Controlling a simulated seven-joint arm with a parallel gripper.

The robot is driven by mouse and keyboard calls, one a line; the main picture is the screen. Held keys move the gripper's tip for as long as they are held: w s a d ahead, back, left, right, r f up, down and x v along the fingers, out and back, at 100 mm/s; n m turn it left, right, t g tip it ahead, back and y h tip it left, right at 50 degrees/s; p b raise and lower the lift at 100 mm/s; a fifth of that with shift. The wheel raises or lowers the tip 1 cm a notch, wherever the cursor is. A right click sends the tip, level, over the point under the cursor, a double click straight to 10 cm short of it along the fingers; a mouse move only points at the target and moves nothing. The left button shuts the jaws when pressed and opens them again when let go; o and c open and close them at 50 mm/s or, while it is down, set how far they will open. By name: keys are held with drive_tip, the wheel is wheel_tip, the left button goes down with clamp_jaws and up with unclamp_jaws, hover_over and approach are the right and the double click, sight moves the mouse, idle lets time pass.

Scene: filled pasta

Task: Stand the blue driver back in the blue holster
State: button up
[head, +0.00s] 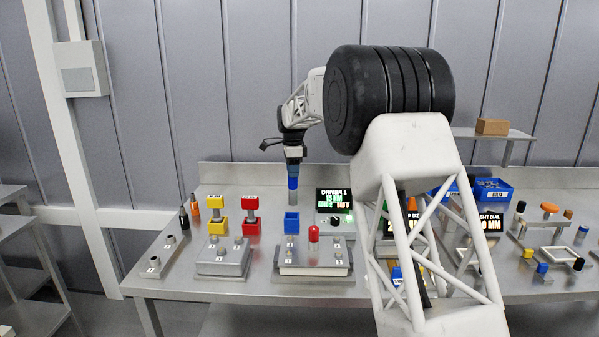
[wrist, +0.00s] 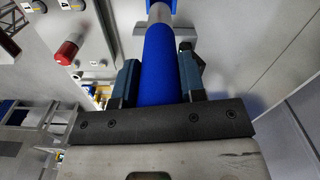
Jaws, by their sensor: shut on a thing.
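My gripper (head: 293,160) is shut on the blue driver (head: 293,183), which hangs upright with its grey shaft downward. In the wrist view the driver's blue handle (wrist: 161,65) lies between the two fingers (wrist: 160,85), and its grey shaft points toward a blue part at the top edge. The blue holster (head: 291,223) stands on the bench just below the shaft in the head view. The shaft's end appears a little above the holster; I cannot tell exactly how they line up in depth.
Yellow (head: 217,227) and red (head: 251,226) blocks with matching upper pieces stand left of the holster. A red dome button (head: 313,234) is at its front right, and a lit driver display (head: 334,199) is to its right. My own arm hides part of the bench on the right.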

sight(292, 195)
drive_tip(key=shift+w+a, duration=0.2)
drive_tip(key=shift+a, duration=0.05)
drive_tip(key=shift+f, duration=0.1)
idle(0.4)
drive_tip(key=shift+f, duration=5.05)
idle(2.2)
